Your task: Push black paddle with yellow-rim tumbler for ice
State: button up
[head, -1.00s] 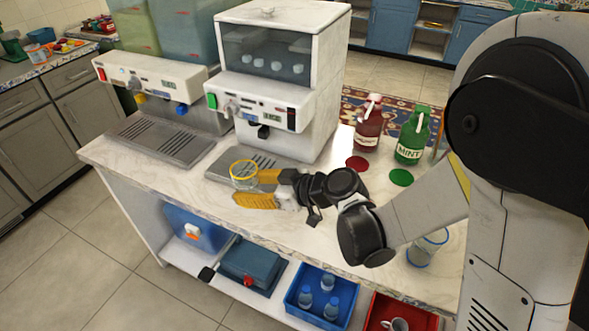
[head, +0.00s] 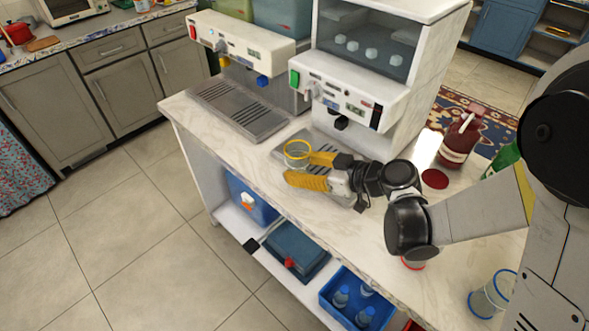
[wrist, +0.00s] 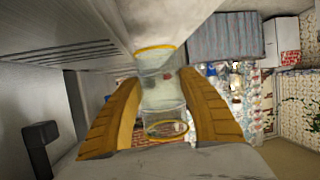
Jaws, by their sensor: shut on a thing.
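The yellow-rim tumbler (head: 297,156) is clear glass and is held in front of the ice machine, over the front part of its drip tray (head: 322,141) in the head view. My gripper (head: 308,169) is shut on it, with one yellow finger on each side. The wrist view shows the tumbler (wrist: 160,88) between both fingers, with yellow rings at its two ends. The black paddle (head: 341,123) sticks out low on the machine's white front, behind and to the right of the tumbler. The two look apart. The exact gap and height are unclear.
The ice machine (head: 338,92) has a green switch and ice cubes behind its window. A second dispenser (head: 240,50) stands to its left. A red bottle (head: 460,140), a partly hidden green bottle (head: 503,160) and a blue-rim tumbler (head: 490,294) are on the counter's right side.

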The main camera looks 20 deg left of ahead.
jog(key=w+d, duration=0.1)
jog(key=w, duration=0.1)
jog(key=w+d, duration=0.1)
jog(key=w, duration=0.2)
jog(key=w+d+p, duration=0.1)
jog(key=w, duration=0.2)
jog(key=shift+w+d, duration=0.45)
jog(key=shift+w, duration=0.3)
jog(key=shift+w+d, duration=0.2)
jog(key=shift+w, duration=0.4)
jog(key=shift+w+d, duration=0.1)
jog(key=shift+w, duration=0.2)
jog(key=shift+s+a+b, duration=0.15)
jog(key=shift+s+a, duration=0.15)
jog(key=shift+s, duration=0.5)
jog(key=shift+s+a+b, duration=0.15)
jog(key=shift+s+a, duration=0.2)
jog(key=shift+s, duration=0.5)
jog(key=shift+s+a+b, duration=0.15)
jog(key=shift+s+a, duration=0.15)
jog(key=shift+s, duration=0.5)
jog(key=s+a, duration=0.1)
jog(key=s, duration=0.2)
jog(key=s+a+b, duration=0.1)
jog(key=s, duration=0.2)
jog(key=s+a, duration=0.1)
jog(key=s, duration=0.2)
jog(key=shift+s+a+b, duration=0.15)
jog(key=shift+a+b, duration=0.2)
jog(key=shift+a, duration=0.05)
